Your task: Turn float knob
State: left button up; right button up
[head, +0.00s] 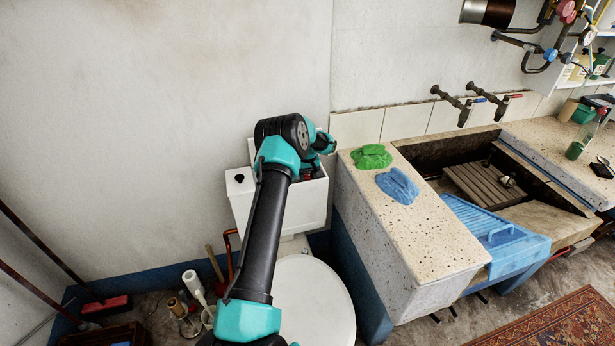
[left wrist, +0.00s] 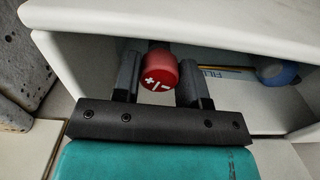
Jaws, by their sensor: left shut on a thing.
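The float knob (left wrist: 159,72) is a red round cap with a white plus and minus sign, seen in the left wrist view inside the open white toilet cistern (head: 240,202). My left gripper (left wrist: 159,82) reaches into the cistern with one dark finger on each side of the knob, and is shut on it. In the head view my left arm covers most of the cistern opening, and the fingers and knob are largely hidden there. My right gripper does not show in either view.
A blue float-like part (left wrist: 277,73) lies at the right inside the cistern. The round white toilet lid (head: 318,300) is below. A stone washtrough (head: 440,245) with green cloth (head: 371,156) and blue cloth (head: 398,186) stands close on the right.

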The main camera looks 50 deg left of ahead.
aim_at(307, 176)
pick_arm(q)
jog(key=m, duration=0.5)
jog(key=shift+a+m, duration=0.1)
jog(key=shift+m, duration=0.2)
jog(key=m, duration=0.4)
jog(key=shift+s+m, duration=0.1)
jog(key=shift+m, duration=0.3)
jog(key=o, duration=0.9)
jog(key=shift+o, duration=0.2)
jog(key=shift+r, duration=0.15)
notch_tip(307, 176, up, 17)
